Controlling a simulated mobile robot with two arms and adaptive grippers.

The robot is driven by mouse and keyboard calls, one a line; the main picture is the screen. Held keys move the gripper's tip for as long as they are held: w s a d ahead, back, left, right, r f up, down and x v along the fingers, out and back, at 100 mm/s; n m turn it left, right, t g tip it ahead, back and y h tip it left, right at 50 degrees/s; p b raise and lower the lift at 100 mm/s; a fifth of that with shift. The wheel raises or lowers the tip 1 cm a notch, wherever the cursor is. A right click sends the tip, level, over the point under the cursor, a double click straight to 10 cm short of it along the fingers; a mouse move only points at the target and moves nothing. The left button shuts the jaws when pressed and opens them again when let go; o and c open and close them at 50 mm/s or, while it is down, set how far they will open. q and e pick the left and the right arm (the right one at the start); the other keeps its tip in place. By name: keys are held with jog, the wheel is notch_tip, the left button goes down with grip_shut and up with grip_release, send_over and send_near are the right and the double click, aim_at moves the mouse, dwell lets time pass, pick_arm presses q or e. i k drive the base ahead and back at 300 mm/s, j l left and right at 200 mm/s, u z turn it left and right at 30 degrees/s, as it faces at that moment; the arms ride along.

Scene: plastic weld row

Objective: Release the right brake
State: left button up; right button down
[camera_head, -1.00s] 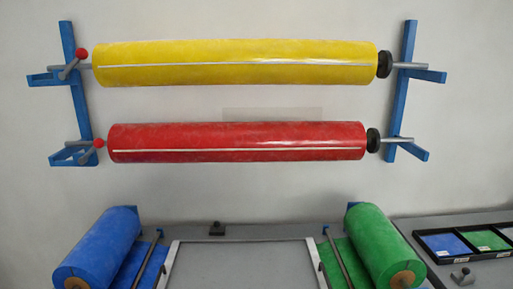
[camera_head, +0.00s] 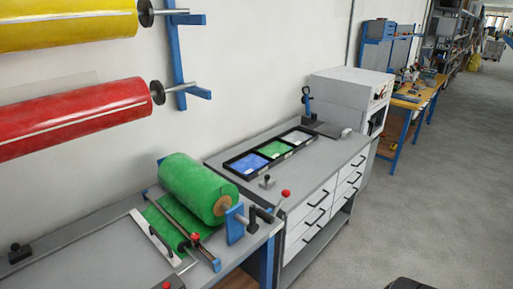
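A green roll (camera_head: 198,188) lies at the right end of the welding bench, in a blue bracket (camera_head: 234,224). A grey lever with a red ball knob (camera_head: 285,194) stands at the axle end of this roll, tilted up to the right. It may be the right brake; I cannot tell for sure. Another red knob (camera_head: 195,237) sits at the bar beside the green sheet, and one more (camera_head: 167,285) shows at the bottom edge. Neither of my grippers is in view.
Red (camera_head: 72,118) and yellow (camera_head: 62,24) rolls hang on the wall at left. A grey cabinet with drawers (camera_head: 322,210) stands right of the bench, with a black tray (camera_head: 290,133) of coloured pieces on top. The floor (camera_head: 430,190) at right is clear.

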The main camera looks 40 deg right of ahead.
aim_at(285, 193)
jog(key=z, duration=1.6)
